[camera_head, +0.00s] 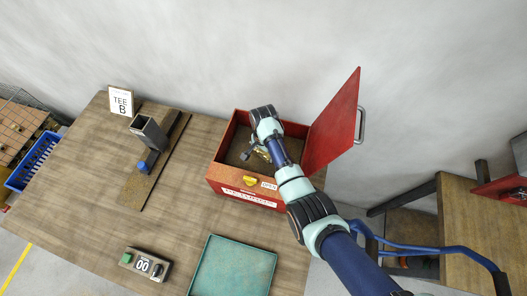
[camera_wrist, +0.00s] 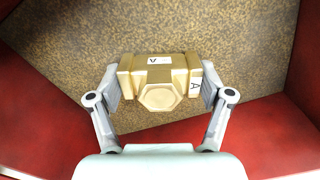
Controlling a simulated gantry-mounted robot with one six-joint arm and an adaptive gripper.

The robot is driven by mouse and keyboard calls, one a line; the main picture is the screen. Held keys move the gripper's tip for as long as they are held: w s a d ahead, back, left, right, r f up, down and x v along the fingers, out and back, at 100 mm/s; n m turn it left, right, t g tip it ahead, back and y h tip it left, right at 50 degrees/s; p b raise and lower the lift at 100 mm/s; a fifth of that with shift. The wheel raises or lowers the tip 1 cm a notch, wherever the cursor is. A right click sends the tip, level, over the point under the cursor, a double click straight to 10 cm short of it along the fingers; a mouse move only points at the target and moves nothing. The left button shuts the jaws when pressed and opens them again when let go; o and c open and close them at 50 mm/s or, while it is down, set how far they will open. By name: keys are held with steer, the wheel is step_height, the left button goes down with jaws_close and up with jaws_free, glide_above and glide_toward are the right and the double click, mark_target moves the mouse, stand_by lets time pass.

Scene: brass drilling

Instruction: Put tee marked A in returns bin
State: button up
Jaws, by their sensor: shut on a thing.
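The brass tee marked A (camera_wrist: 160,80) is held in my gripper (camera_wrist: 160,90), with a finger on each side of it. Two small white labels on it read A. In the head view my gripper (camera_head: 255,154) reaches down inside the red box (camera_head: 218,178), and only a bit of brass shows there. The box's lid (camera_head: 333,125) stands open on its right side. In the wrist view the box's speckled floor lies below the tee, with red walls around. I cannot tell whether the tee touches the floor.
A teal tray (camera_head: 232,268) lies in front of the box. A sign reading TEE B (camera_head: 121,101), a grey square holder (camera_head: 149,132) and a blue knob (camera_head: 143,167) are on the left. A control box showing 00 (camera_head: 145,264) sits near the front.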

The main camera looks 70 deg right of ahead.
steer(key=shift+f, duration=0.15)
steer(key=o, duration=1.6)
steer(key=shift+o, duration=0.2)
step_height(320, 180, up, 12)
steer(key=p, duration=0.1)
steer(key=shift+r, duration=0.2)
steer(key=shift+w+a, duration=0.1)
